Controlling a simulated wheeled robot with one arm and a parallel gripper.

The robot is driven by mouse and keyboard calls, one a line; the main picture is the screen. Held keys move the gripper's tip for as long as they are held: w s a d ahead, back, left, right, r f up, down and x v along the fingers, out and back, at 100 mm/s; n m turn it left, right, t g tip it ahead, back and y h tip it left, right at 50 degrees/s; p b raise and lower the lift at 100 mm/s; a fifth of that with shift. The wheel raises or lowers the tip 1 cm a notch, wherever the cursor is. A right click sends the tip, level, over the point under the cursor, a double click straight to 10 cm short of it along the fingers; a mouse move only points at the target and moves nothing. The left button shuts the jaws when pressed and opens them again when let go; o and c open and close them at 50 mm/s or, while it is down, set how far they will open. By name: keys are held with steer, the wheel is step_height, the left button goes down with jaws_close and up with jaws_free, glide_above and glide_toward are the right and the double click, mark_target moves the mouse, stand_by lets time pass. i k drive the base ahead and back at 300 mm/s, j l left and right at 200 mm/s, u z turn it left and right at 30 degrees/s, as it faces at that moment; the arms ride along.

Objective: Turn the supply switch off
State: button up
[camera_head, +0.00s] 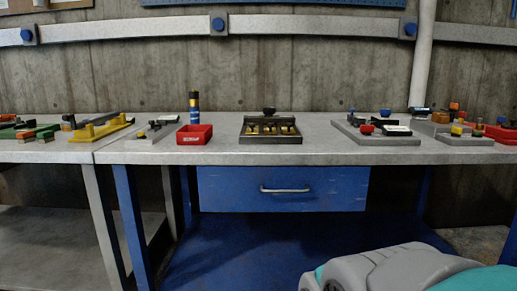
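No part is clearly labelled as the supply switch at this size. A dark box (271,138) with brass-coloured parts in front and a black knob (269,111) on top sits mid-bench. To its right, a grey plate (348,134) carries a red knob (366,129), a dark block and blue-topped parts. I cannot tell which of these is the switch, or its position. A grey and teal part of my arm (385,270) fills the bottom right, in front of and below the bench. My gripper is not in view.
The grey workbench (222,154) has a blue drawer (230,188) with a metal handle. Bare bench top separates the groups.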

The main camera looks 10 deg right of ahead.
mark_target(457, 131)
steer(key=z, duration=1.5)
